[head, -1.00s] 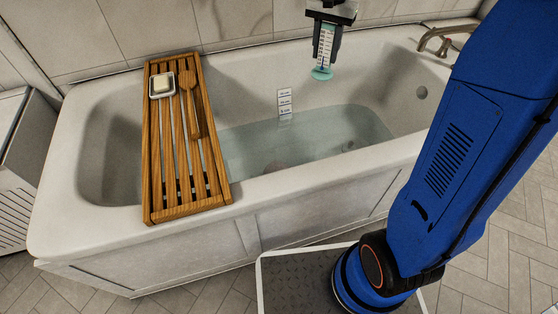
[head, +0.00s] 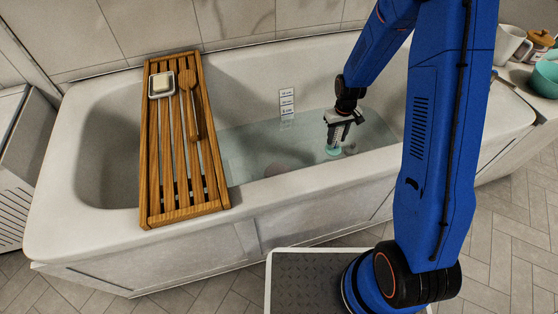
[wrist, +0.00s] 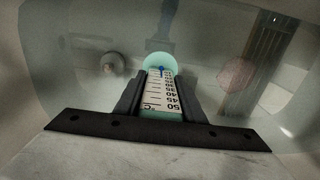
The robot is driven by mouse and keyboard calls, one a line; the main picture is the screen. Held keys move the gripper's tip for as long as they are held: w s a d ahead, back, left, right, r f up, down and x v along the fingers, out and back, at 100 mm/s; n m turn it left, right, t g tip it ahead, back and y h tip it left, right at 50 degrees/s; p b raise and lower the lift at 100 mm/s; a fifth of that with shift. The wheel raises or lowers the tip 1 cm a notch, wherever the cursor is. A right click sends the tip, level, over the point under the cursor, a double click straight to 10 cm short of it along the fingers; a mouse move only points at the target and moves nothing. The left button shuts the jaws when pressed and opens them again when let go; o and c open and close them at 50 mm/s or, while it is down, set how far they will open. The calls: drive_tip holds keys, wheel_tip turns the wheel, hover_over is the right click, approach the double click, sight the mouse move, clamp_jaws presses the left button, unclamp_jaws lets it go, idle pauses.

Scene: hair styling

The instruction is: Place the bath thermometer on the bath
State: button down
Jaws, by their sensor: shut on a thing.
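The bath thermometer (wrist: 161,95) is a white scale strip with numbers and a round pale green end. My gripper (head: 338,132) is shut on it, with one dark finger on each side of the strip in the wrist view (wrist: 160,100). In the head view the thermometer's green end (head: 333,151) is low over the right part of the bath, at or near the water. I cannot tell whether it touches the water. The white bath (head: 95,120) is partly filled with clear water (head: 245,150).
A wooden rack (head: 150,190) lies across the bath's left part, bearing a soap dish (head: 161,86) and a wooden brush (head: 189,95). A depth scale (head: 287,102) is on the far inner wall. A white mug (head: 510,44) and a teal bowl (head: 546,76) stand at the right.

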sight(332, 152)
drive_tip(key=shift+f, duration=5)
drive_tip(key=shift+f, duration=0.15)
drive_tip(key=c, duration=1.2)
unclamp_jaws()
